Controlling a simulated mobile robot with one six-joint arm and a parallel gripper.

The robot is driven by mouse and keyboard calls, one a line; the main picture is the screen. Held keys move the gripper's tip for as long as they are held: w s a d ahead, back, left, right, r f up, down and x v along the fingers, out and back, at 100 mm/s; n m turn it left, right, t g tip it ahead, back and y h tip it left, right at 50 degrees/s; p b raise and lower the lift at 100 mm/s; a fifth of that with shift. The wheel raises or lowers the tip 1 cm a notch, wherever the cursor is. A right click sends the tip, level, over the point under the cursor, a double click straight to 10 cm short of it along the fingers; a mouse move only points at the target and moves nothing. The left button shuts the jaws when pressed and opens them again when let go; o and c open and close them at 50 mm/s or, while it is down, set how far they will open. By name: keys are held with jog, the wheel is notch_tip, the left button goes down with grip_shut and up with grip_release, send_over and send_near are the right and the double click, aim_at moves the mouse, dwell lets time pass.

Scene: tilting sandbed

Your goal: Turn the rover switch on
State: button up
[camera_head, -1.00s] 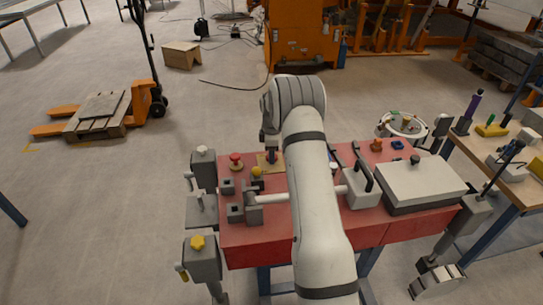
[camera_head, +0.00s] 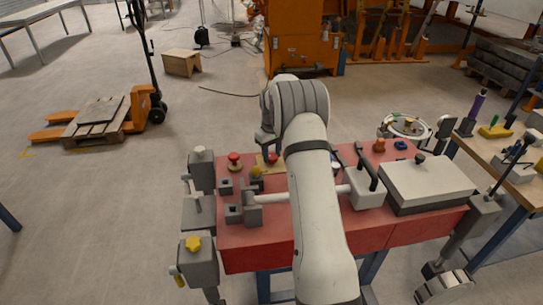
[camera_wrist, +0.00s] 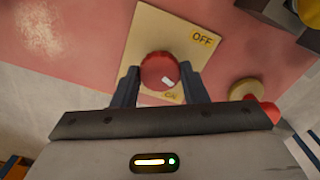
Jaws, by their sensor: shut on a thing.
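The rover switch is a round red knob (camera_wrist: 160,70) on a pale yellow plate (camera_wrist: 158,28) labelled OFF at the upper right and ON at the bottom. A small white mark on the knob lies at its lower right, on the side of the ON label. My gripper (camera_wrist: 161,76) is shut on the knob, one dark finger at each side. In the head view the knob (camera_head: 273,157) and plate (camera_head: 261,162) sit on the red table top (camera_head: 275,226), just below my gripper (camera_head: 267,141); its fingertips are hard to make out there.
Grey boxes (camera_head: 201,173) line the left edge. A white bar (camera_head: 274,198) and a grey-lidded case (camera_head: 425,182) lie nearer and right. A wooden table (camera_head: 520,185) adjoins at right.

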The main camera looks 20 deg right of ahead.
aim_at(272, 156)
jog(key=m+b, duration=0.1)
jog(key=m, duration=0.4)
jog(key=shift+r, duration=0.1)
dwell(0.6)
jog(key=o, duration=1)
jog(key=shift+c, duration=0.2)
jog(key=shift+r+b, duration=0.35)
jog(key=shift+r, duration=3.5)
